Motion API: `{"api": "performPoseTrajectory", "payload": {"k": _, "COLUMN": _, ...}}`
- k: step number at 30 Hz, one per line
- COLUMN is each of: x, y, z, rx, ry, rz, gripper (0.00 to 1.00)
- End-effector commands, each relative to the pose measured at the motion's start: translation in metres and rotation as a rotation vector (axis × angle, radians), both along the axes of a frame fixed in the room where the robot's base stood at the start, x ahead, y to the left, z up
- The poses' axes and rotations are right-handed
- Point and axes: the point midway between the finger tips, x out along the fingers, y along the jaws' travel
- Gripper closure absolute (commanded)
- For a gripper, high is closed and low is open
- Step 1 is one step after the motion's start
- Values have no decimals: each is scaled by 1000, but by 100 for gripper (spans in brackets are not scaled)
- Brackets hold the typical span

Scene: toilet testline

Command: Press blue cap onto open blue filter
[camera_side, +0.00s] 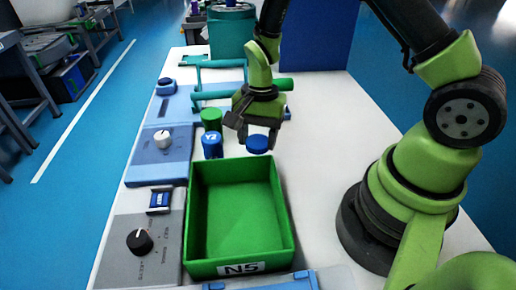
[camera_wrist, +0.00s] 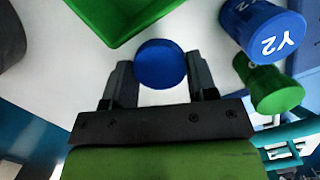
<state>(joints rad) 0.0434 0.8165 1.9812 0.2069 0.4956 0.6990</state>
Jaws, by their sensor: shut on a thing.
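My gripper (camera_side: 257,131) is shut on the round blue cap (camera_side: 257,144) and holds it above the white table, just beyond the green bin. In the wrist view the cap (camera_wrist: 160,63) sits between the tips of the two dark fingers. The blue filter (camera_side: 212,146), marked Y2, stands upright to the left of the cap, apart from it. In the wrist view the blue filter (camera_wrist: 262,30) is at the upper right.
A green cylinder (camera_side: 211,119) stands just behind the blue filter. The empty green bin (camera_side: 240,210), marked N5, is in front. Control panels with knobs (camera_side: 160,150) line the left table edge. Teal bars (camera_side: 220,92) lie behind. The table right of the bin is clear.

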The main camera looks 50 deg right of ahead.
Motion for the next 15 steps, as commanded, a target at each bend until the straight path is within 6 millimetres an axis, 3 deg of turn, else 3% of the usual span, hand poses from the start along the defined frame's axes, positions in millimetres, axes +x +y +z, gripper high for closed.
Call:
{"api": "performPoseTrajectory", "payload": {"k": 9, "x": 4, "y": 1, "z": 36, "rx": 2, "ry": -4, "rz": 1, "gripper": 69}}
{"api": "performPoseTrajectory", "payload": {"k": 15, "x": 34, "y": 17, "z": 53, "rx": 7, "ry": -5, "rz": 1, "gripper": 69}}
